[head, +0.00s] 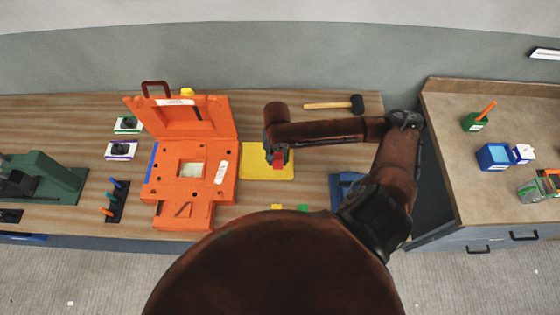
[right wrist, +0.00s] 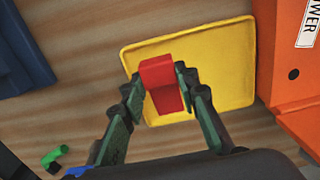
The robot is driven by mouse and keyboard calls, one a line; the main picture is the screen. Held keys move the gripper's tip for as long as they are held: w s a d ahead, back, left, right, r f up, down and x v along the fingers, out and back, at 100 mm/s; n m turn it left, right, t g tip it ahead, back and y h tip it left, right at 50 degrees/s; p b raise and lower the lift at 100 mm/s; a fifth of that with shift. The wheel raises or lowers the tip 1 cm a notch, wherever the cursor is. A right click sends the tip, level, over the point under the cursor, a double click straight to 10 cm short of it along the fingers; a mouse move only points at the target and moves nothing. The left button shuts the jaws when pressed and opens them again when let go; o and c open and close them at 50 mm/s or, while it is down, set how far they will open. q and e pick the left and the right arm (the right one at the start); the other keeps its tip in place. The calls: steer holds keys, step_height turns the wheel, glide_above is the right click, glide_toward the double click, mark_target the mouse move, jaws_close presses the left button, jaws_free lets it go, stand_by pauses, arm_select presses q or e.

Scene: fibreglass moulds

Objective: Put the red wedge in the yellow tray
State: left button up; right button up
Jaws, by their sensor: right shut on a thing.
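The red wedge (right wrist: 163,82) is held between the two fingers of my right gripper (right wrist: 162,85), which is shut on it. In the right wrist view the wedge shows over the yellow tray (right wrist: 225,60). In the head view the red wedge (head: 278,158) shows at the tip of my right gripper (head: 279,157), over the yellow tray (head: 283,174). My arm hides part of the tray there. I cannot tell whether the wedge touches the tray floor or hangs above it. My left gripper is not in view.
An open orange mould (head: 225,155) stands just left of the tray. A mallet (head: 330,105) lies behind. A blue bin (head: 341,190) is to the right, and green and yellow pieces (head: 302,208) lie near the front edge. A side bench (head: 450,150) stands at the right.

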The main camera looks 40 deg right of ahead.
mark_target(280, 157)
steer(key=f, duration=0.1)
steer(key=w+d+f, duration=0.1)
steer(key=d+f, duration=0.1)
steer(key=shift+w+d+f, duration=0.2)
steer(key=shift+w, duration=0.1)
steer(key=shift+f, duration=1.55)
steer(key=o, duration=1.1)
steer(key=shift+f, duration=0.1)
step_height(280, 157, up, 12)
steer(key=shift+r+p, duration=0.15)
steer(key=shift+p, duration=0.15)
